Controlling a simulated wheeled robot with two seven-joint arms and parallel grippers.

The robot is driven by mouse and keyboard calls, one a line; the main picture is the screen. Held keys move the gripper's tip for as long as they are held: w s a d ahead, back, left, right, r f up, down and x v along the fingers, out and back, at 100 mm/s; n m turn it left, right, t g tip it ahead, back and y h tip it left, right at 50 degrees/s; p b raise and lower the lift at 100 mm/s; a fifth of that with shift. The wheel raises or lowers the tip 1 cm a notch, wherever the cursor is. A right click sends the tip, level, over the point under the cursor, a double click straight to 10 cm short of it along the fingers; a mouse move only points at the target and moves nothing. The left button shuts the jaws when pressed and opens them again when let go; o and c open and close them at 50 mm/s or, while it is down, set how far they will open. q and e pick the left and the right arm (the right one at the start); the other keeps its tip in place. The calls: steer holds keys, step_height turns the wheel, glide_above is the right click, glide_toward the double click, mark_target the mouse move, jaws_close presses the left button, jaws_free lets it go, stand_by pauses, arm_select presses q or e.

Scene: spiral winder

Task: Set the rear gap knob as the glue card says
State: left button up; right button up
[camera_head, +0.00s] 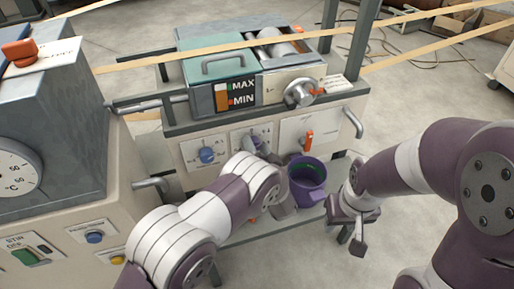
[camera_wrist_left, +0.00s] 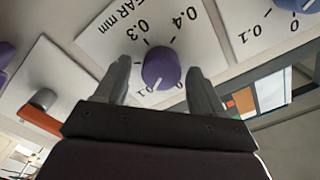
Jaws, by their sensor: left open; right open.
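The purple rear gap knob (camera_wrist_left: 160,62) sits on a white dial plate in the left wrist view. The plate reads "EAR mm", with 0.3 above the knob and 0.4 to its upper right. A pale mark shows low on the knob; its exact setting is unclear. My left gripper (camera_wrist_left: 160,74) is open, with one finger on each side of the knob and visible gaps between. In the head view my left gripper (camera_head: 264,150) is at the middle panel and largely hides the knob. My right gripper (camera_head: 355,216) is open and empty at the right. I cannot identify the glue card.
A blue knob (camera_head: 207,155) is left of the middle panel. An orange lever (camera_head: 308,140) is to the right, above a purple bucket (camera_head: 308,184). Grey handles jut from the machine. A tan strip (camera_head: 210,50) crosses over it.

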arm_select(q)
steer(key=shift+s, duration=0.1)
steer(key=p+v, duration=0.2)
steer(key=v, duration=1)
steer(key=shift+s, duration=0.25)
steer(key=shift+d, duration=0.15)
